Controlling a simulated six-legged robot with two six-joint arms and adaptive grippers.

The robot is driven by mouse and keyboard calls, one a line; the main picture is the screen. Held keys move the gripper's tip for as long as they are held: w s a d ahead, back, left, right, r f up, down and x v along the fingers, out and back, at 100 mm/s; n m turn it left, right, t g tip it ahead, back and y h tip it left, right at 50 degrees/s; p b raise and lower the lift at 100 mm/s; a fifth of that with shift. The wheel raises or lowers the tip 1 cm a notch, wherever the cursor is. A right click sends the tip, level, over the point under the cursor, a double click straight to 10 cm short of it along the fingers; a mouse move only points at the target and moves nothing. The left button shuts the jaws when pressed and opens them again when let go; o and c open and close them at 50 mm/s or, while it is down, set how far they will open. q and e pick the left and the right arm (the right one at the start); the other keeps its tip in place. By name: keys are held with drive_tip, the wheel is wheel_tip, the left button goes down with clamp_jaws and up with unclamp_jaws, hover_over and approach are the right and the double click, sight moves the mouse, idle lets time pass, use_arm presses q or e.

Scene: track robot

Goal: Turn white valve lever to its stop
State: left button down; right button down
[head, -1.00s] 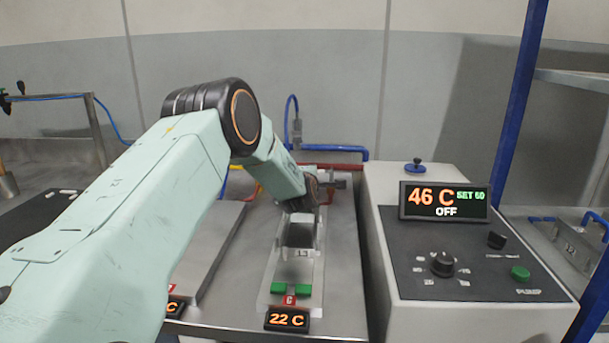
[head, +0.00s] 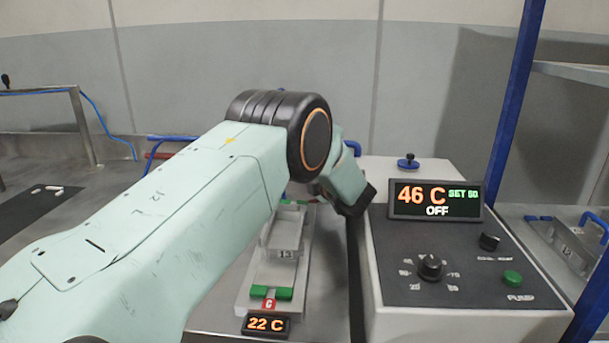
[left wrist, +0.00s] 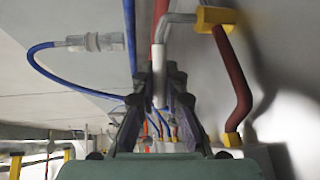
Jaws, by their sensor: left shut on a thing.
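The white valve lever (left wrist: 158,58) shows in the left wrist view, running down between my fingers. A bent silver rod (left wrist: 182,17) leads from its top towards a yellow fitting (left wrist: 214,18). My left gripper (left wrist: 159,72) is shut on the lever, one finger on each side. In the head view my left arm comes in from the left and its wrist (head: 345,187) reaches beside the control box; the fingers and the lever are hidden there. My right gripper is in neither view.
The control box (head: 470,320) with a 46 C display (head: 437,199) stands right of my wrist. A metal fixture (head: 282,247) with green blocks and a 22 C display (head: 267,324) lie below my arm. A dark red hose (left wrist: 234,80) runs close to the gripper.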

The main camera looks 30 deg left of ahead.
use_arm(q)
drive_tip(key=shift+d+n+g+y, duration=0.2)
drive_tip(key=shift+n+g+y, duration=0.1)
drive_tip(key=shift+n+g, duration=0.2)
drive_tip(key=c, duration=1.4)
unclamp_jaws()
drive_tip(key=shift+v, duration=3.75)
drive_tip(key=shift+d, duration=0.1)
